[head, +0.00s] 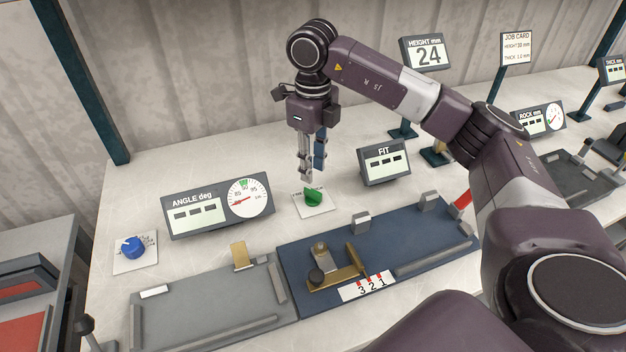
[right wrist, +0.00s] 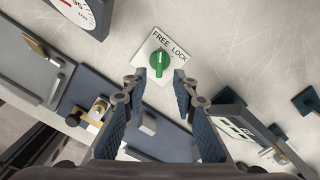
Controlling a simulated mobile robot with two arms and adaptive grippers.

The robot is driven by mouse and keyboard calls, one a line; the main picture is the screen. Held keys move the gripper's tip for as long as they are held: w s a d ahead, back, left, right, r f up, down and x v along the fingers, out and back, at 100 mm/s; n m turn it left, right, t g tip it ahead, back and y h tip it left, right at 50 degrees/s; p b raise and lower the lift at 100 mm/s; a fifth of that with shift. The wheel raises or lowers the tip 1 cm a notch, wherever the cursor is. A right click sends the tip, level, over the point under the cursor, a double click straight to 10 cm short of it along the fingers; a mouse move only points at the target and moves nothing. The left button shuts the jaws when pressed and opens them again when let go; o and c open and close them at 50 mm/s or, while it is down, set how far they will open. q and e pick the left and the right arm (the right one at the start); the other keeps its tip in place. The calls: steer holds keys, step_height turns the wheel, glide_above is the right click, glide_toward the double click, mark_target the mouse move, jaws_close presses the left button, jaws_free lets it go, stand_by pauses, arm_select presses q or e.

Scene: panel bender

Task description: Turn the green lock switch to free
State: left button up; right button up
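The green lock switch (head: 313,195) is a round knob with a raised grip on a white plate (head: 326,207) on the bench. In the right wrist view the green switch (right wrist: 159,62) shows beside the words FREE, on the left, and LOCK, on the right. Its grip stands roughly upright in that picture; I cannot tell which word it points to. My right gripper (head: 312,172) points down just above the switch. In the right wrist view its fingers (right wrist: 157,82) are open and empty, one to each side of the switch's line and apart from it. My left gripper is not in view.
The angle gauge (head: 218,205) stands left of the switch and the FIT display (head: 384,162) to its right. In front lies a blue fixture (head: 300,262) with brass parts. A blue knob (head: 132,247) sits at the far left. Bare bench lies behind the switch.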

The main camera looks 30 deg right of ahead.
mark_target(313, 190)
step_height(313, 190, up, 6)
steer(key=shift+f, duration=0.2)
stand_by(0.5)
